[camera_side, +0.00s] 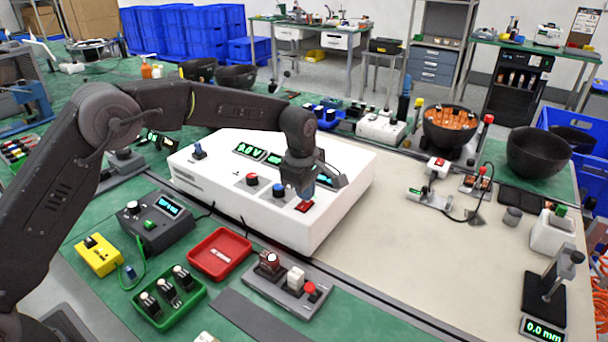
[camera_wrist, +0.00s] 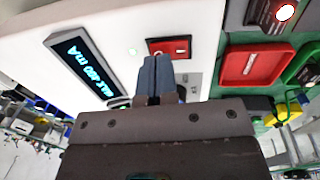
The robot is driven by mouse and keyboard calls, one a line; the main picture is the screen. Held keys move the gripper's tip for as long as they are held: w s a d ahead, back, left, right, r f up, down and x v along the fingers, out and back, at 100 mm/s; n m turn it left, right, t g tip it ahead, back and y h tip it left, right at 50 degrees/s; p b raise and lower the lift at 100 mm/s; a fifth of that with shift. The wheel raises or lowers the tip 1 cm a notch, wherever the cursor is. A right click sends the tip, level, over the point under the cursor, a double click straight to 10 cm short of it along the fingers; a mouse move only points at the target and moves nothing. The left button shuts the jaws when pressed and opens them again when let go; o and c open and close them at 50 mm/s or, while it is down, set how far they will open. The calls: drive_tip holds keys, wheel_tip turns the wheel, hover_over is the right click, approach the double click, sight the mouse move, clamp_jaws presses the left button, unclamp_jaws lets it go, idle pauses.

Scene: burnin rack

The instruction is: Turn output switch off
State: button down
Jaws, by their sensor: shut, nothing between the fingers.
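A white power supply (camera_side: 225,165) lies on the bench with lit displays on its sloped top; one display (camera_side: 249,150) reads about 9.0 V. A red rocker switch (camera_side: 304,206) sits near its front right edge; it also shows in the wrist view (camera_wrist: 182,47), in a dark frame. My gripper (camera_side: 305,194) points down right at this switch, its fingers shut and empty. In the wrist view the fingertips (camera_wrist: 156,58) overlap the switch's left side. I cannot tell whether they touch it or which way it is tilted. A lit display (camera_wrist: 85,77) lies to their left.
A red knob (camera_side: 252,178) and a blue knob (camera_side: 279,189) stand left of my gripper on the same top. A red tray (camera_side: 220,274) and a grey switch block (camera_side: 288,285) lie in front. The pale mat (camera_side: 430,260) to the right has free room.

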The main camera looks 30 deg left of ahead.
drive_tip(key=shift+f, duration=0.45)
drive_tip(key=shift+f, duration=0.1)
drive_tip(key=shift+w+f, duration=0.1)
drive_tip(key=shift+f, duration=0.2)
drive_tip(key=shift+s+r, duration=0.1)
drive_tip(key=shift+s, duration=0.75)
drive_tip(key=shift+r, duration=0.1)
